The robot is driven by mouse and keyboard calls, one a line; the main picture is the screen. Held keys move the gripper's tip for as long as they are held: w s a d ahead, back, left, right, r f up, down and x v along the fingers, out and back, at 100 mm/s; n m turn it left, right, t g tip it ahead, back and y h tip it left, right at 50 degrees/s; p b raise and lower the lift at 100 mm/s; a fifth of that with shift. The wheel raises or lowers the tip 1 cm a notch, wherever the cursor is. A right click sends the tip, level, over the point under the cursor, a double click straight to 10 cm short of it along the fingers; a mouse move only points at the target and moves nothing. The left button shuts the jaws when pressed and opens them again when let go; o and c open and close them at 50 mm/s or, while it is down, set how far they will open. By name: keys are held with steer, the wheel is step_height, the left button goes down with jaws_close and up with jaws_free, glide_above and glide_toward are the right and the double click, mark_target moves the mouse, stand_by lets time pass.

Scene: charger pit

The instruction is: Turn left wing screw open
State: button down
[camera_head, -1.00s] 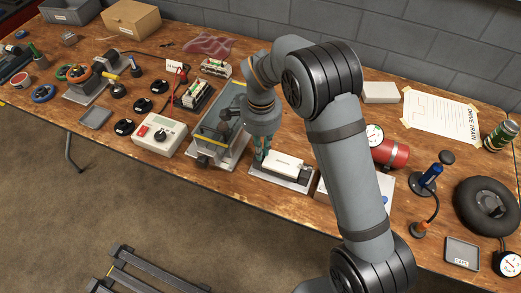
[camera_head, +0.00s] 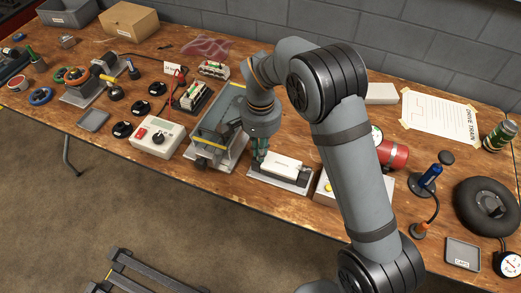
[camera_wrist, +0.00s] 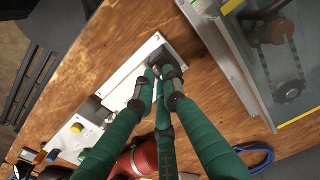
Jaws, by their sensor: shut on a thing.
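The white rectangular unit (camera_head: 284,167) sits on a pale metal base plate (camera_head: 280,182) near the table's front edge. It also shows in the wrist view (camera_wrist: 122,88), partly behind my fingers. My gripper (camera_head: 257,160) is at the unit's left end, its green fingers pointing down. In the wrist view my gripper (camera_wrist: 160,72) has its fingertips drawn together around the dark left wing screw (camera_wrist: 162,54), which they mostly cover. The screw's exact angle is hidden. A dark fitting (camera_head: 304,174) at the unit's right end stands clear of my fingers.
A grey trough-like rig (camera_head: 208,140) stands close to the left of my gripper. A box with a yellow button (camera_head: 328,187) is just right of the unit, partly behind my arm. A red cylinder (camera_head: 394,154) lies farther right.

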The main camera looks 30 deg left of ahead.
steer(key=c, duration=1.8)
jaws_free()
step_height(320, 180, up, 12)
steer(key=shift+r, duration=0.1)
step_height(320, 180, down, 12)
steer(key=shift+f, duration=0.15)
